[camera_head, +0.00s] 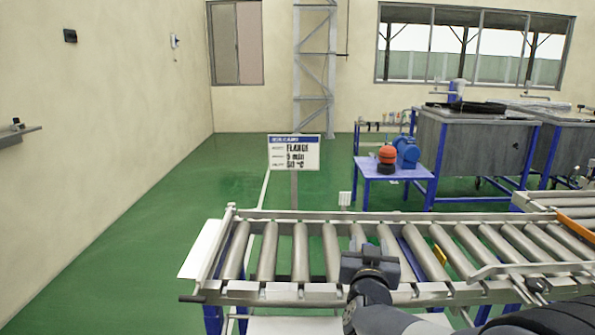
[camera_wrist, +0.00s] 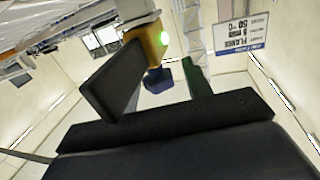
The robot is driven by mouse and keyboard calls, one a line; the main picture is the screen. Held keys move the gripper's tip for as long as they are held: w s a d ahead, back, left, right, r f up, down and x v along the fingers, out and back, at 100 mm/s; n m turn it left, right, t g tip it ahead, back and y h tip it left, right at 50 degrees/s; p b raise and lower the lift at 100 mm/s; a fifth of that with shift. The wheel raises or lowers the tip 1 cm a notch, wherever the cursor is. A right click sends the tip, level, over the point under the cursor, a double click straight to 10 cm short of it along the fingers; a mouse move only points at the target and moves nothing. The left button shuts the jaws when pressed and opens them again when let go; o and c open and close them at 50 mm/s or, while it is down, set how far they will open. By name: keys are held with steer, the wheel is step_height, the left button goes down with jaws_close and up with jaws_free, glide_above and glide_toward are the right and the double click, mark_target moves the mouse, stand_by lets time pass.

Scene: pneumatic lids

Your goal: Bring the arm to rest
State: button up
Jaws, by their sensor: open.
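My arm reaches in from the bottom right of the head view. My gripper (camera_head: 370,264) is at its end, a dark block in front of the near rail of the roller conveyor (camera_head: 285,292). The gripper's fingertips are hard to make out there. In the wrist view, dark gripper parts fill the lower middle and no object shows held between them. The gripper is open. I cannot tell its exact height above the rollers.
A sign on a post (camera_head: 294,153) stands behind the conveyor. A blue table (camera_head: 392,171) holds an orange-and-black item (camera_head: 387,156) and a blue item (camera_head: 407,151). Grey tanks (camera_head: 480,150) stand at the back right. Green floor (camera_head: 120,270) at the left is clear.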

steer(key=shift+n+t+y+p, duration=0.35)
steer(key=shift+n+y, duration=0.65)
steer(key=shift+y, duration=0.5)
steer(key=shift+n+y+p, duration=0.7)
steer(key=shift+y+p, duration=0.15)
steer(key=shift+y, duration=0.25)
